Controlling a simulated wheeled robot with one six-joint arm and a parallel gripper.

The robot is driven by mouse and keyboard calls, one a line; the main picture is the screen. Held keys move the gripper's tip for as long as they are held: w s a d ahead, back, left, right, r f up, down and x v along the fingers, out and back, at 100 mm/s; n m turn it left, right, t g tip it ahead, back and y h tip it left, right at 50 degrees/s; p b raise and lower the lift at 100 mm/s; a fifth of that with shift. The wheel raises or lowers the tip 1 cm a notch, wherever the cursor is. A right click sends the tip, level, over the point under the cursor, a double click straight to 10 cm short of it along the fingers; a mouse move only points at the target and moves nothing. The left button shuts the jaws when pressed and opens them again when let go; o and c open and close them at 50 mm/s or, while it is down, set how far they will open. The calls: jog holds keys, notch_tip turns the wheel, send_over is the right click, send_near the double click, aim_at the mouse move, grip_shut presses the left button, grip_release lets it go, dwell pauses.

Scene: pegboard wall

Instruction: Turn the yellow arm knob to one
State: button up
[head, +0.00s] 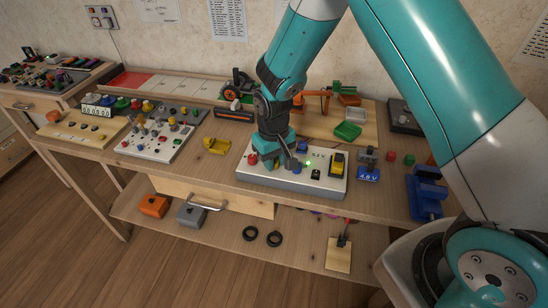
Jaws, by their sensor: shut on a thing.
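A white control box (310,186) sits at the front of the bench, below my arm. My gripper (279,162) points down onto its left half. It is shut on a small control there, which the fingers and wrist mostly hide, so its colour and setting cannot be read. A red button (252,159) is left of the gripper. A lit green lamp (308,163) and a small black switch (316,174) are to its right. A yellow part (337,164) with black on it stands at the box's right end. I cannot make out which control is the yellow arm knob.
A yellow object (216,146) lies left of the box. Another control panel (156,139) is farther left.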

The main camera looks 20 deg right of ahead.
jog(key=m, duration=0.5)
jog(key=shift+m+p, duration=0.3)
dwell(0.4)
jog(key=o, duration=0.9)
jog(key=shift+o, duration=0.2)
jog(key=shift+r, duration=0.1)
notch_tip(320, 180, up, 17)
jog(key=shift+a+r, duration=0.15)
jog(key=shift+w, duration=0.1)
